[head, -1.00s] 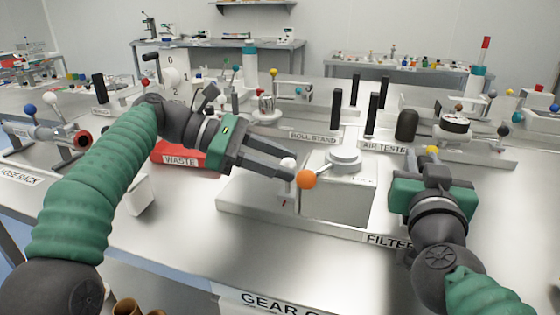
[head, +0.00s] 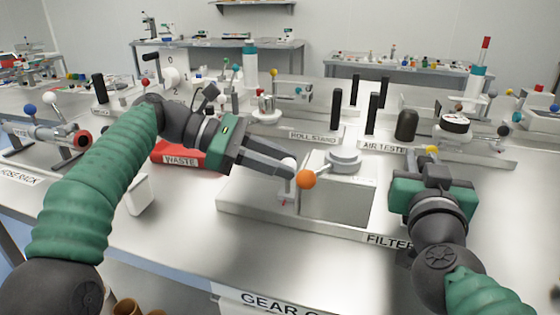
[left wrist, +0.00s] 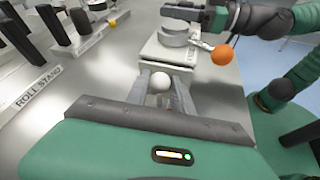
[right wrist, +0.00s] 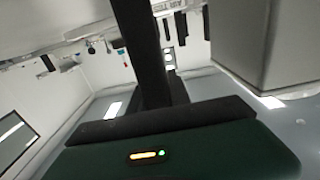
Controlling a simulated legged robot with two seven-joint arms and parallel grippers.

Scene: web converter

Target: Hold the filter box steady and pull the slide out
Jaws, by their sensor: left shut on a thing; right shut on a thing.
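The grey filter box (head: 345,203) stands on its base plate behind the FILTER label. A white ball knob (head: 289,164), seemingly the slide's, is at its left end, beside an orange ball (head: 307,179) on a lever. My left gripper (head: 290,170) is shut on the white knob, which also shows between the fingers in the left wrist view (left wrist: 159,82). My right gripper (head: 431,160) is at the box's right end, shut; its fingers (right wrist: 150,60) show dark in the right wrist view.
A red WASTE tray (head: 190,158) lies behind my left arm. Dark upright posts (head: 372,112) and the AIR TESTER (head: 405,125) stand behind the box.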

